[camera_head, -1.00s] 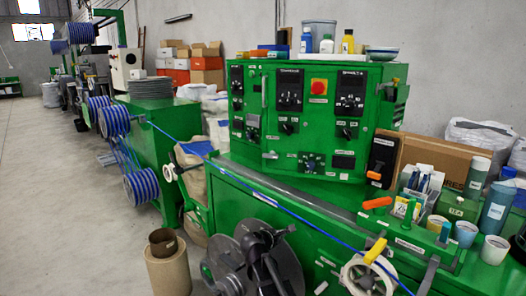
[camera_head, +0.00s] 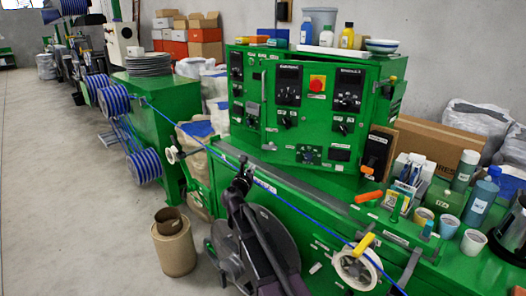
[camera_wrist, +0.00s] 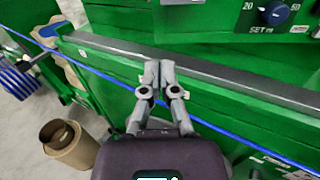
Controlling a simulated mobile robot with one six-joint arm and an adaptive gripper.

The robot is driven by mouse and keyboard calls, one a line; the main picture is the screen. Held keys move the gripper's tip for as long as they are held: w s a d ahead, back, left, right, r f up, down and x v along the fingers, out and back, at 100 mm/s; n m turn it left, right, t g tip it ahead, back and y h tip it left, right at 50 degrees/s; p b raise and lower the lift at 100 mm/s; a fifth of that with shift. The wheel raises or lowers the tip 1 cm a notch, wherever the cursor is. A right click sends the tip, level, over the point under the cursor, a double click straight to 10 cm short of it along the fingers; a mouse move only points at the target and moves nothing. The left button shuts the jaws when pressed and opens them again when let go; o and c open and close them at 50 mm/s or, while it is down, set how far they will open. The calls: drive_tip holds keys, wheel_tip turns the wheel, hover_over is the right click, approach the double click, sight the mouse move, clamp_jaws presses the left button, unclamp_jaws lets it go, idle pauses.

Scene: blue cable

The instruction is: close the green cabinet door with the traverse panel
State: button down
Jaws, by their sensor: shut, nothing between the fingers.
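The green cabinet (camera_head: 268,138) stands on the machine bed, its front carrying black dial panels, a red button (camera_head: 317,84) and a slim upright handle (camera_head: 263,86). The traverse panel seems to be the upper right one (camera_head: 349,90); its label is too small to read surely. I cannot tell how far the door stands open. My gripper (camera_head: 243,170) is in front of the bed, below and left of the door, apart from it. In the wrist view my gripper (camera_wrist: 158,66) is shut and empty, its tips in front of the grey rail (camera_wrist: 215,82).
A blue cable (camera_head: 205,145) runs diagonally along the bed's front, near my gripper. Bottles and a bowl (camera_head: 381,46) stand on the cabinet. Cups, an orange-handled tool (camera_head: 368,196) and a cardboard box (camera_head: 432,143) are at right. A cardboard roll (camera_head: 174,248) stands on open floor at left.

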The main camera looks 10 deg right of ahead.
sight(263, 152)
drive_tip(key=shift+w, duration=0.15)
drive_tip(key=x, duration=1.3)
drive_tip(key=shift+w+d, duration=0.3)
drive_tip(key=shift+w+d, duration=0.1)
